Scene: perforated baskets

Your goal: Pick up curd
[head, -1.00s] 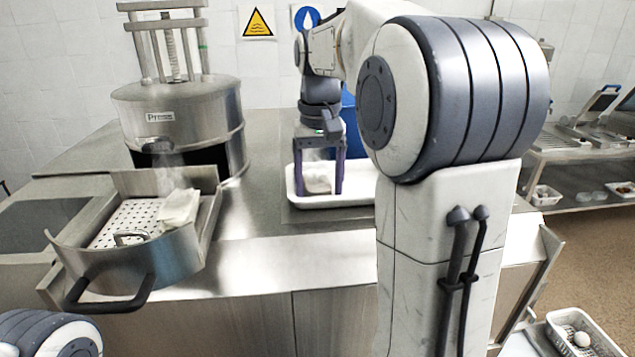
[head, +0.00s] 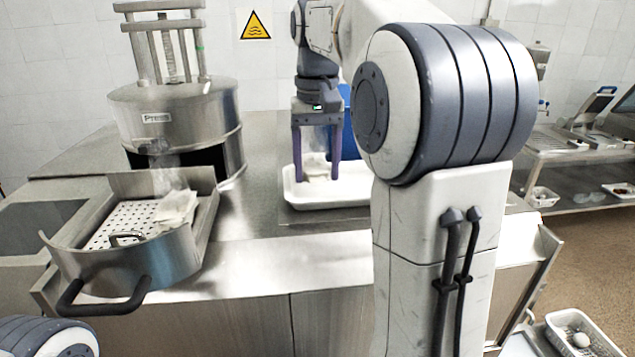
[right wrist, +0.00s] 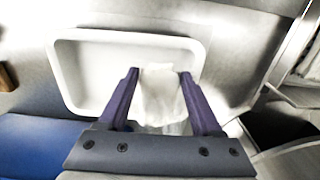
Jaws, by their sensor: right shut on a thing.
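The curd (head: 315,167) is a small whitish, cloth-like block at the white tray (head: 300,201) in the middle of the counter. My right gripper (head: 316,178) points down with its two purple fingers on either side of the curd and is shut on it, above the tray. In the right wrist view the pale curd (right wrist: 160,92) sits between the fingers, with the tray (right wrist: 85,45) behind it. A second whitish bundle (head: 176,209) lies on the perforated plate of the metal basin at left. My left gripper is out of view.
A metal press (head: 170,115) stands behind the metal basin (head: 135,262), whose black handle sticks out in front. A blue container (head: 346,105) is behind the tray. Bare counter (head: 262,215) lies between basin and tray. A basket (head: 575,335) is at lower right.

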